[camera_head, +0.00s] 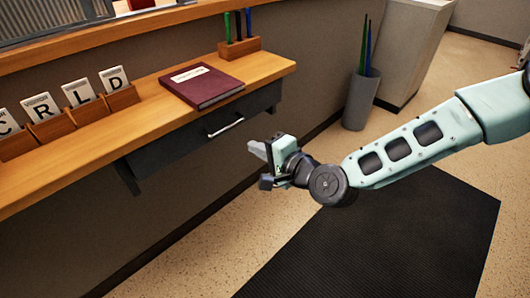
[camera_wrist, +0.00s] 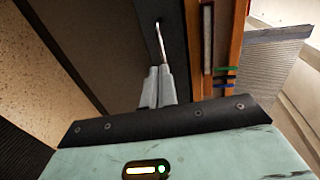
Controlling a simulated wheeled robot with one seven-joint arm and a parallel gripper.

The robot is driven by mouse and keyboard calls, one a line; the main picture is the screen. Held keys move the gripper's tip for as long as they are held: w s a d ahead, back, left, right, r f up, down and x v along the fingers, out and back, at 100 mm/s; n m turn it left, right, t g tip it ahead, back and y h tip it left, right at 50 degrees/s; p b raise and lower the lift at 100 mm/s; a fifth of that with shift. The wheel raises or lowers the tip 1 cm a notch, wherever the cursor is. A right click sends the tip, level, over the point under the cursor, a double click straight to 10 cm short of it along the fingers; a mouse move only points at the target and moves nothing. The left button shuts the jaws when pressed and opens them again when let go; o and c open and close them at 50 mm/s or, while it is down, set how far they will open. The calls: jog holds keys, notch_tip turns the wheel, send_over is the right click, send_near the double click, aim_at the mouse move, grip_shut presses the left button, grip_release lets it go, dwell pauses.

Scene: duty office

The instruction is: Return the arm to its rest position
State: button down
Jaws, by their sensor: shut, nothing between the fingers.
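My gripper (camera_head: 257,150) is at the end of my pale green arm, in front of the desk and out over the floor. It points toward the drawer under the desktop. In the wrist view my gripper (camera_wrist: 157,88) has its two grey fingers together, with nothing between them. The dark drawer (camera_head: 262,104) looks closed, and its metal handle (camera_head: 225,126) is apart from the fingers in the head view. In the wrist view the handle (camera_wrist: 161,42) shows just beyond the fingertips.
The wooden desk (camera_head: 150,120) holds a maroon book (camera_head: 201,86), letter cards in wooden holders (camera_head: 80,108) and a pen block (camera_head: 239,47). A grey umbrella bin (camera_head: 361,99) stands behind my arm. A black mat (camera_head: 390,245) lies on the open floor below.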

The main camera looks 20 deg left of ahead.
jog(key=s+d+r+n+g+h+p, duration=0.2)
jog(key=s+d+r+n+h, duration=0.2)
jog(key=d, duration=0.7)
jog(key=s+d+r+n+g+h+p, duration=0.2)
jog(key=s+d+r, duration=0.5)
jog(key=d, duration=0.5)
jog(key=s+d+r+n+g+h+p, duration=0.2)
jog(key=s+d+r+n+h, duration=0.4)
jog(key=s+d, duration=0.3)
jog(key=d+h+p, duration=0.1)
jog(key=d, duration=0.2)
jog(key=shift+s+r+h, duration=0.2)
jog(key=shift+h, duration=0.2)
jog(key=shift+a, duration=0.1)
